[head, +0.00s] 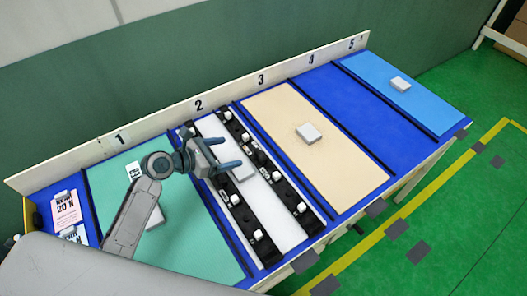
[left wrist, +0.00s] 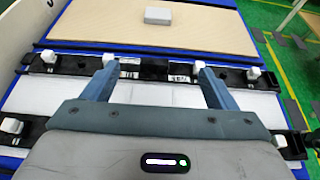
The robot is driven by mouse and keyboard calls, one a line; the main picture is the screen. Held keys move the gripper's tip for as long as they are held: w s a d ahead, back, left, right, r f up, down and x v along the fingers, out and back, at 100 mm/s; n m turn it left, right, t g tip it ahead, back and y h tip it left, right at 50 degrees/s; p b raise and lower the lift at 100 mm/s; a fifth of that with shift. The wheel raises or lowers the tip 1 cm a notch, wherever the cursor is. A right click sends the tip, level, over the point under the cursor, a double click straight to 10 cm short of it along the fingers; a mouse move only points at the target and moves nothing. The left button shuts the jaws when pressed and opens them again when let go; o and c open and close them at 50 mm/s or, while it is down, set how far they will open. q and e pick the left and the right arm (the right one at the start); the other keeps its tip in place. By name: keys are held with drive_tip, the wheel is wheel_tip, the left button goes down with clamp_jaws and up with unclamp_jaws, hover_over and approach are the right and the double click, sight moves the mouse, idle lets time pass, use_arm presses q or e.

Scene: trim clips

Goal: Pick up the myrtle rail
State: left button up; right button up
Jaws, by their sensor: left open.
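Two long black rails with white clips lie along the sides of the white panel (head: 272,208) at slot 2. The right-hand rail (head: 283,187) borders the beige panel; it also shows across the left wrist view (left wrist: 150,72). The left-hand rail (head: 247,222) shows partly in the left wrist view (left wrist: 30,132), mostly hidden behind my gripper. Their small labels are too blurred to tell which is the myrtle rail. My left gripper (head: 223,152) is open and empty over the white panel. In the left wrist view its fingertips (left wrist: 157,72) overlap the right-hand rail; contact cannot be told.
A green panel (head: 205,235) lies left, a beige panel (head: 345,170) and a blue panel (head: 425,105) right. Pale blocks sit on the panels, one on the beige (head: 309,133). A numbered board (head: 225,95) stands behind. Slot 4 (head: 355,105) is bare.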

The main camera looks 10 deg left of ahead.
sight(258, 155)
use_arm(q)
drive_tip(key=f+b, duration=0.2)
drive_tip(key=f, duration=0.1)
drive_tip(key=f+b, duration=0.2)
drive_tip(key=b, duration=0.1)
drive_tip(key=shift+w+f, duration=0.2)
drive_tip(key=shift+f, duration=0.2)
drive_tip(key=shift+w+d+f, duration=0.1)
drive_tip(key=shift+d, duration=0.05)
drive_tip(key=x, duration=0.4)
drive_tip(key=shift+w+d, duration=0.2)
drive_tip(key=shift+w, duration=0.05)
drive_tip(key=p+x, duration=0.1)
drive_tip(key=x, duration=0.4)
drive_tip(key=shift+w+d+f, duration=0.15)
drive_tip(key=shift+w+f, duration=0.05)
drive_tip(key=shift+w, duration=0.2)
drive_tip(key=shift+c, duration=0.9)
drive_tip(key=c, duration=1.1)
use_arm(e)
drive_tip(key=f, duration=0.2)
drive_tip(key=s+f, duration=0.1)
drive_tip(key=f, duration=0.1)
drive_tip(key=shift+a+f, duration=0.1)
drive_tip(key=shift+f, duration=0.1)
